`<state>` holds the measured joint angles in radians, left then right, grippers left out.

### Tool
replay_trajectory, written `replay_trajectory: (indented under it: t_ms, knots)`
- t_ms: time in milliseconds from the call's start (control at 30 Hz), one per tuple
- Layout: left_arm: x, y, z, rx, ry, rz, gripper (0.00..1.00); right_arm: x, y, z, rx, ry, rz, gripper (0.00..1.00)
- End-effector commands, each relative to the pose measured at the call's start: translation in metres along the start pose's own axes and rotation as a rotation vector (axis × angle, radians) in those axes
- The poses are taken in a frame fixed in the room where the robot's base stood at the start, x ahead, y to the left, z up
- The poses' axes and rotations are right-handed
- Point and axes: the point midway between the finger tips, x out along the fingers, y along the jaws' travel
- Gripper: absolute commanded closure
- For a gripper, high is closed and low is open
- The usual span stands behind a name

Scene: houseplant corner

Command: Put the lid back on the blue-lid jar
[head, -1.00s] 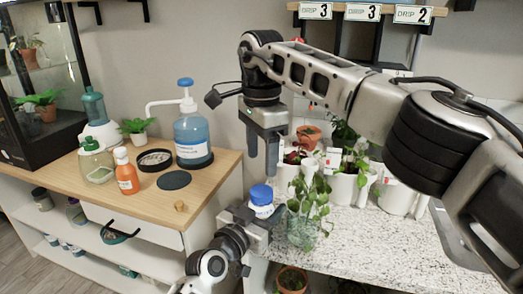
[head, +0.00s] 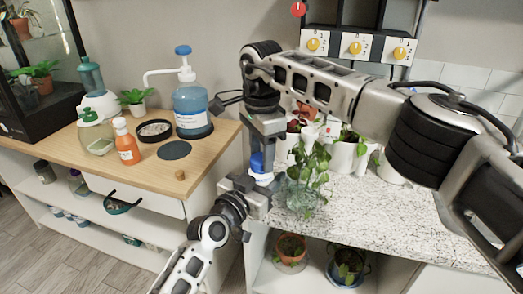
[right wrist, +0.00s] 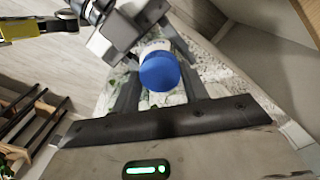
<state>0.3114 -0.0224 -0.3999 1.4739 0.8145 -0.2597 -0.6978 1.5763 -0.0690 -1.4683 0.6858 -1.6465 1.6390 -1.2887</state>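The jar (head: 261,179) is small and white, and its blue lid (head: 258,162) sits on top of it. My left gripper (head: 252,193) is shut on the jar's body and holds it upright over the gap between the wooden counter and the speckled counter. My right gripper (head: 262,158) points down from above, its fingers on either side of the lid. In the right wrist view the blue lid (right wrist: 159,71) lies between the two spread fingers, with gaps beside it. I cannot tell whether the lid is fully seated. The jar's lower part is hidden by my left gripper.
A leafy plant in a glass vase (head: 304,190) stands close to the right of the jar on the speckled counter (head: 370,215). On the wooden counter (head: 215,150) are a blue pump bottle (head: 191,112), an orange bottle (head: 126,143), an open dark-rimmed container (head: 155,130) and a dark disc (head: 174,150).

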Motion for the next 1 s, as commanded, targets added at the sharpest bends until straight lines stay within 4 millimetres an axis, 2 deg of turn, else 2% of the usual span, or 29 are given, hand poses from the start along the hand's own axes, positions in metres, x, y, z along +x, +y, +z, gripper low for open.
replay_trajectory:
  t_ms: [33, 67, 100, 267, 367, 467, 1000]
  knots:
    - [-0.0001, 0.0, 0.0008, 0.0, -0.002, 0.0, 1.0, -0.0001, 0.0001, 0.0, 0.0, 0.0, 0.001, 0.75]
    - [-0.0001, 0.0, 0.0007, 0.0, -0.002, 0.0, 1.0, -0.0001, 0.0001, 0.0, 0.0, 0.0, 0.001, 0.83]
    - [-0.0001, 0.0, 0.0007, 0.0, -0.002, 0.0, 1.0, -0.0001, 0.0001, 0.0, 0.0, 0.0, 0.001, 0.84]
    - [-0.0001, 0.0, 0.0008, 0.0, -0.002, 0.0, 1.0, -0.0002, 0.0001, 0.0001, 0.005, 0.0, 0.001, 0.84]
    - [-0.0001, -0.0001, 0.0008, 0.0, -0.002, 0.0, 1.0, -0.0002, 0.0001, 0.0001, 0.074, 0.0, 0.001, 0.84]
    - [-0.0001, -0.0001, 0.0008, 0.0, -0.002, 0.0, 1.0, -0.0002, 0.0, 0.0001, 0.258, 0.0, 0.0, 0.84]
    - [-0.0001, -0.0002, 0.0008, 0.0, -0.002, 0.0, 1.0, 0.0008, 0.0, 0.0003, 1.651, -0.001, 0.001, 0.84]
